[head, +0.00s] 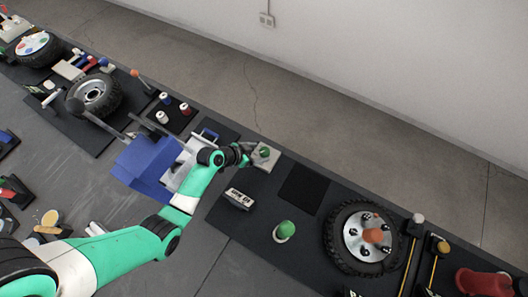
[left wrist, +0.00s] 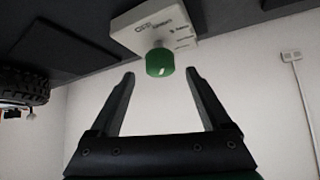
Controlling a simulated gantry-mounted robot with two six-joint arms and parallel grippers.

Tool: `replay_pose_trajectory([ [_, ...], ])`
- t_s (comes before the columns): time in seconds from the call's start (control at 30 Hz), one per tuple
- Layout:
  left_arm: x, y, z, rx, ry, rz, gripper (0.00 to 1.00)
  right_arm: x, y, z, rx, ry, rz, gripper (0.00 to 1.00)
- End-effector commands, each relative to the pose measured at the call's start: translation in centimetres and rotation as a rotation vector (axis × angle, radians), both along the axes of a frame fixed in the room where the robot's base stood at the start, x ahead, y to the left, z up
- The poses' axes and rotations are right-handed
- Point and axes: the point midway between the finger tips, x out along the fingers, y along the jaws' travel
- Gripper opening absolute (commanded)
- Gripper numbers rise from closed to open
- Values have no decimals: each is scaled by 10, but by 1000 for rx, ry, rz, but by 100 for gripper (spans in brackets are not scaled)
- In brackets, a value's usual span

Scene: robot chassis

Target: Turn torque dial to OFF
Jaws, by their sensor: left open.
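The torque dial is a green knob (head: 265,152) on a white box (head: 271,163) at the far edge of the dark bench in the head view. In the left wrist view the knob (left wrist: 160,63) sticks out from the white box (left wrist: 150,27), which bears dark lettering including what looks like OFF. A small pale mark shows on the knob's end; its exact setting I cannot tell. My left gripper (head: 248,154) is open, its fingers (left wrist: 160,76) pointing toward the knob, one on either side in view. Contact is not visible. My right gripper is not in view.
A black mat (head: 304,188) lies bare beside the dial. A wall rises behind.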

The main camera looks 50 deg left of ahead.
Motion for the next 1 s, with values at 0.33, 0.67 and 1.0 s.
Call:
replay_pose_trajectory([
  [0.33,29,-4,-26,1,-1,0,82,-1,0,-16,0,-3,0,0],
  [0.67,29,-4,-26,1,-1,0,62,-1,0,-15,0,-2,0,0],
  [1.0,29,-4,-26,1,-1,0,0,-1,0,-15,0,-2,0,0],
])
